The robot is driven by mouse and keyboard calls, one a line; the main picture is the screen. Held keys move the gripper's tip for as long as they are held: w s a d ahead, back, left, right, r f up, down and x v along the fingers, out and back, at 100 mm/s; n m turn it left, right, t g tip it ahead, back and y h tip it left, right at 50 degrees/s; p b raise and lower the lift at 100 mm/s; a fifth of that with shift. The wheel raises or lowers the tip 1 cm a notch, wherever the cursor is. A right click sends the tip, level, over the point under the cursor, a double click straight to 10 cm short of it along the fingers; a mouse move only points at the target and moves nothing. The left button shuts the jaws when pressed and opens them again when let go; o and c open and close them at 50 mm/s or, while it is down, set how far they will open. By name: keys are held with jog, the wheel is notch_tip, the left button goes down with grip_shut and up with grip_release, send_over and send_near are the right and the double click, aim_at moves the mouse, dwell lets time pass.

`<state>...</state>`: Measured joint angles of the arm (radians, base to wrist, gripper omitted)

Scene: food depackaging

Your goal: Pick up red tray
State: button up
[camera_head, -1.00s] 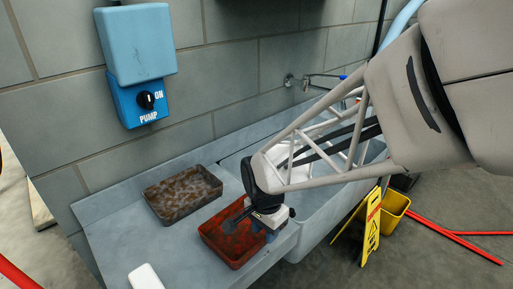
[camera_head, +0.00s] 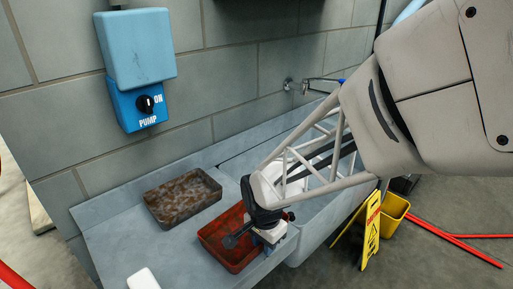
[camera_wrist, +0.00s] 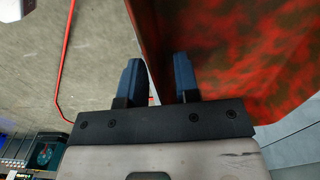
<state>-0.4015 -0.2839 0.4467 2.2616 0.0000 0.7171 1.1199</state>
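The red tray (camera_head: 210,238) is a shallow, mottled red-brown rectangular tray on the grey counter, near its front edge. My gripper (camera_head: 267,248) is at the tray's right side in the head view, partly covering it. In the wrist view the red tray (camera_wrist: 235,50) fills the upper right. There my gripper (camera_wrist: 158,75) has its two blue fingers apart, one on each side of the tray's wall, with the right finger over the tray's red inner side. A gap shows beside the wall; contact cannot be made out.
A brown mottled tray (camera_head: 183,197) lies behind and left of the red tray. A white object (camera_head: 143,279) sits at the counter's front left. A sink basin (camera_head: 310,222) adjoins on the right. A yellow sign (camera_head: 369,232) and bucket (camera_head: 394,213) stand on the floor.

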grip_shut()
jog(key=shift+r, duration=0.1)
jog(key=shift+r, duration=0.8)
jog(key=shift+s+r, duration=0.1)
jog(key=shift+r, duration=0.85)
jog(key=s+d, duration=0.3)
jog(key=s, duration=0.4)
jog(key=s+d+r, duration=0.1)
jog(key=s+d, duration=0.2)
jog(key=s, duration=0.4)
jog(key=shift+s+r, duration=0.2)
jog(key=shift+s, duration=0.1)
